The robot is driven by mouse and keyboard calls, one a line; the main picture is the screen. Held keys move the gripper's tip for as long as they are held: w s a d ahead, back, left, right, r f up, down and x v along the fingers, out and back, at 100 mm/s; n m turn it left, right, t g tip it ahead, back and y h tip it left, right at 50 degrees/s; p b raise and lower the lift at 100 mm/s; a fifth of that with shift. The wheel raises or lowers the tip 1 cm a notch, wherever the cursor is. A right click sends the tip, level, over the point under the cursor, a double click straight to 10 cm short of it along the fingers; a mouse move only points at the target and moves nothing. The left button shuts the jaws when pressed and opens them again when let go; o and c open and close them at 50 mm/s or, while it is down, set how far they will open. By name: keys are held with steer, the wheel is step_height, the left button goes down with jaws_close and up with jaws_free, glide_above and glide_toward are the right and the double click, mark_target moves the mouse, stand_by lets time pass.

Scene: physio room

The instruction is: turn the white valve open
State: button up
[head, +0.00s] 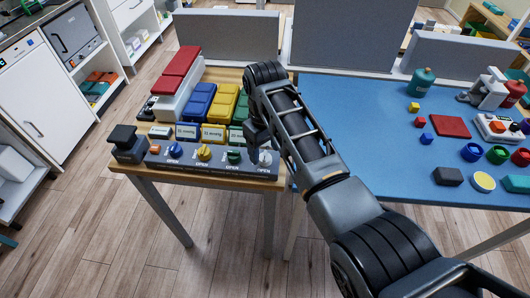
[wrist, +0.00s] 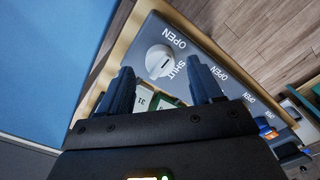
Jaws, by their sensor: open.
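The white valve (head: 265,158) is the rightmost knob on the grey panel (head: 208,170) along the front edge of the wooden table. In the wrist view the round white valve (wrist: 160,62) lies between the words OPEN and SHUT, with a small dark mark on its face. I cannot tell which word the mark points to. My gripper (wrist: 160,66) is open, its two dark fingers apart, with the valve showing between and beyond the tips. In the head view my gripper (head: 258,142) hangs just above the valve, partly hidden by my arm. Nothing is between the fingers.
Blue (head: 175,150), yellow (head: 204,153) and green (head: 235,156) valves sit left on the panel. Label cards and coloured bins (head: 221,104) stand behind. A dark block (head: 127,144) is at the panel's left end. The blue table (head: 375,130) on the right holds small objects.

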mark_target(265, 155)
step_height(265, 155, up, 6)
steer(key=shift+f, duration=0.15)
stand_by(0.6)
